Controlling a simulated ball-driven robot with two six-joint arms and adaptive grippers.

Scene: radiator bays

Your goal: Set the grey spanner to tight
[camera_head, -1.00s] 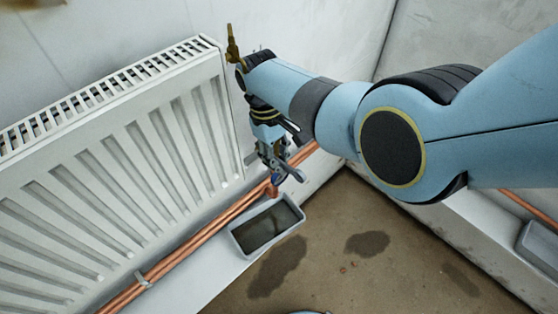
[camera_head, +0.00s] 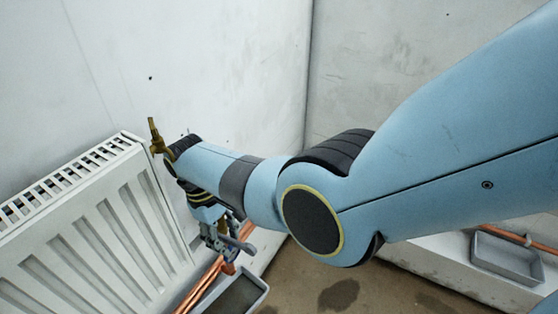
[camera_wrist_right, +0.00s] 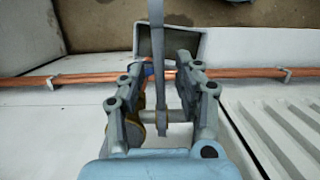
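The grey spanner (camera_wrist_right: 157,60) shows in the right wrist view as a long bar running from the top edge down between my fingers. Its lower end meets a horizontal grey pipe (camera_wrist_right: 180,115) near the gripper's palm. My right gripper (camera_wrist_right: 162,75) is open around the bar, with a gap on each side. In the head view my right gripper (camera_head: 228,240) is pointed down beside the radiator's lower right end, and the spanner there is mostly hidden by it. A small blue part (camera_wrist_right: 148,68) shows behind the bar. My left gripper is not in view.
The white radiator (camera_head: 95,225) stands close at the left, with a brass valve (camera_head: 157,138) at its top corner. Copper pipes (camera_head: 205,284) run along the wall base. A grey tray (camera_head: 262,291) lies below the gripper; another tray (camera_head: 507,256) is at right.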

